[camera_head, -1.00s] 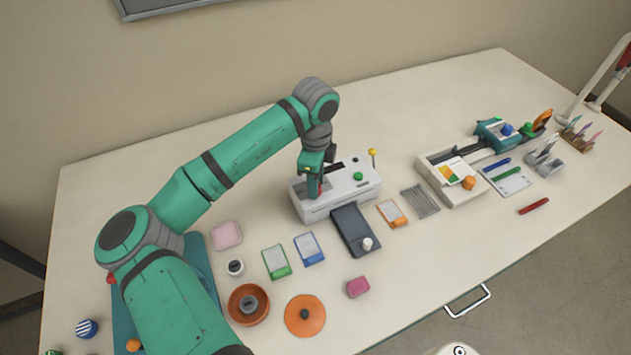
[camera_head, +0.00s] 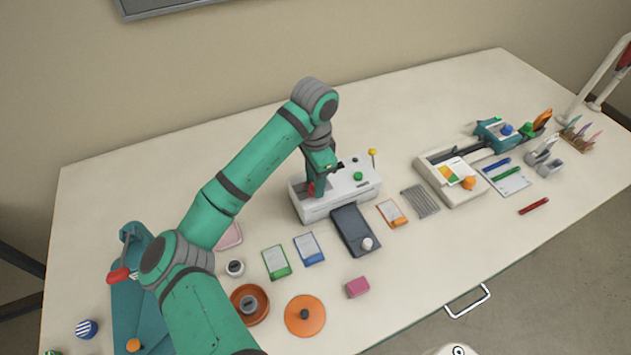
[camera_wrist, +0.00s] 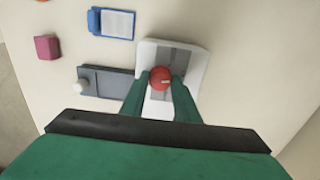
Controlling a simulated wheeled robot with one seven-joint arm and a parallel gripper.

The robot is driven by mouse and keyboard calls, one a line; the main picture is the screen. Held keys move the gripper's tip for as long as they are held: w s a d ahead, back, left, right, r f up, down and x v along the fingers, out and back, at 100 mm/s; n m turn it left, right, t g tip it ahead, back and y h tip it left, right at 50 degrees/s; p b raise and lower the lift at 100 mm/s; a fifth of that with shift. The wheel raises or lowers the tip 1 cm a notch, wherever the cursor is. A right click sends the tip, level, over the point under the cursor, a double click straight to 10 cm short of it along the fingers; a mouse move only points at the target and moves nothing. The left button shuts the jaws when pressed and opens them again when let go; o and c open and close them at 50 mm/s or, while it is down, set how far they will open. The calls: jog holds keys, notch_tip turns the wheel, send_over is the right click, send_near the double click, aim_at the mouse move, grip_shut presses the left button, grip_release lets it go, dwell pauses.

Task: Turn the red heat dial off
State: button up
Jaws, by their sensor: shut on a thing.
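The white laminator (camera_head: 340,190) stands in the middle of the table, with a green button (camera_head: 358,176) and a yellow-topped lever (camera_head: 372,153) on its right part. The red heat dial (camera_head: 311,188) is on its left part, mostly hidden by my gripper. In the wrist view the red dial (camera_wrist: 161,77) shows as a round knob with a small pale mark on its near side. My gripper (camera_wrist: 158,88) points down over the laminator, its green fingers shut on the dial, one at each side. It also shows in the head view (camera_head: 316,186).
A dark grey tray with a white knob (camera_head: 355,229) lies in front of the laminator. Blue (camera_head: 309,249), green (camera_head: 276,262) and orange (camera_head: 391,213) card packs lie nearby. A beige trimmer (camera_head: 452,178) stands to the right. The table behind the laminator is clear.

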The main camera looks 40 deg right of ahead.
jog(key=n, duration=0.4)
jog(key=shift+w+a+n, duration=0.1)
jog(key=shift+a+n, duration=0.1)
jog(key=shift+n, duration=0.1)
jog(key=n, duration=0.4)
jog(key=shift+n, duration=0.3)
jog(key=o, duration=1)
jog(key=shift+o, duration=0.2)
jog(key=shift+d, duration=0.1)
jog(key=shift+r, duration=0.6)
notch_tip(320, 180, up, 10)
jog(key=shift+f, duration=0.2)
